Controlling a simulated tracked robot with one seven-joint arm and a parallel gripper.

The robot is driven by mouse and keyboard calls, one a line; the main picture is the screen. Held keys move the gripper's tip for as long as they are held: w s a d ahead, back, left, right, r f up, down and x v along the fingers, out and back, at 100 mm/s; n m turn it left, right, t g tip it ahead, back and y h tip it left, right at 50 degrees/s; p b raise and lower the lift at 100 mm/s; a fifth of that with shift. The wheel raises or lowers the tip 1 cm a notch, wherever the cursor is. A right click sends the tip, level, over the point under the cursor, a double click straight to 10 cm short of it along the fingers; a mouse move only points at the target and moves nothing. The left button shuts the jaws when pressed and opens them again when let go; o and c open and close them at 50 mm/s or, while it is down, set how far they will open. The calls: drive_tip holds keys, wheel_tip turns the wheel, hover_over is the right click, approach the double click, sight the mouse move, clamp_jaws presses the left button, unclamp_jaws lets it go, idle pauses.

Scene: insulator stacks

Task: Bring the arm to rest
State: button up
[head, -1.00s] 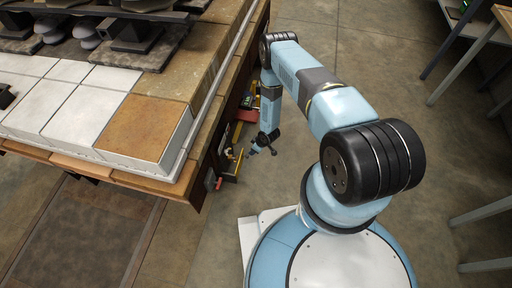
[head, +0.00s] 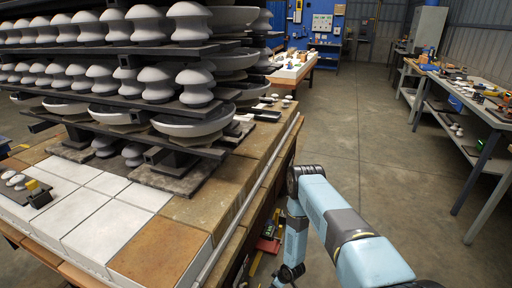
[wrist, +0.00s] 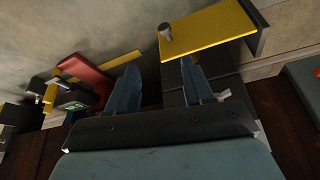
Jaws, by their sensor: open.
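My arm (head: 350,235) reaches forward from the lower right in the head view, to the right of the workbench. Its forearm (head: 296,238) hangs down beside the bench edge. My gripper (wrist: 160,88) shows in the wrist view with its two blue fingers spread apart and nothing clearly held between them. In the head view the gripper end is low at the bottom edge and partly cut off. A yellow plate (wrist: 208,32) lies beyond the right finger, and a red item (wrist: 88,78) lies beyond the left finger.
The workbench (head: 165,240), with white and brown tiles, stands on the left and carries racks of grey insulators (head: 185,85). Open concrete floor (head: 365,130) lies to the right of my arm. A side table (head: 470,100) with tools stands at the far right.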

drive_tip(key=w+d+r+m+h, duration=0.1)
drive_tip(key=w+r, duration=0.4)
drive_tip(key=r, duration=0.3)
drive_tip(key=w+d+r+t, duration=0.1)
drive_tip(key=w+r, duration=0.4)
drive_tip(key=r, duration=0.4)
drive_tip(key=w+d+r+m+h, duration=0.1)
drive_tip(key=w+d+r, duration=0.1)
drive_tip(key=w+r, duration=0.45)
drive_tip(key=s+d+r+m+t+h, duration=0.1)
drive_tip(key=d+r, duration=0.1)
drive_tip(key=r, duration=1.4)
drive_tip(key=d+r+m+h, duration=0.1)
drive_tip(key=d+r, duration=0.1)
drive_tip(key=r, duration=1.5)
drive_tip(key=s+d+r+m, duration=0.2)
drive_tip(key=s+r, duration=0.6)
drive_tip(key=r, duration=0.4)
drive_tip(key=s+d+r+m, duration=0.2)
drive_tip(key=s+r, duration=0.6)
drive_tip(key=r, duration=0.5)
drive_tip(key=s+r+m, duration=0.1)
drive_tip(key=s+r, duration=0.3)
drive_tip(key=s, duration=0.9)
drive_tip(key=s+r+m+t, duration=0.1)
drive_tip(key=s+r, duration=0.3)
drive_tip(key=s, duration=0.9)
drive_tip(key=shift+s+a+r+m, duration=0.15)
drive_tip(key=shift+s+r+m, duration=0.05)
drive_tip(key=shift+m, duration=0.1)
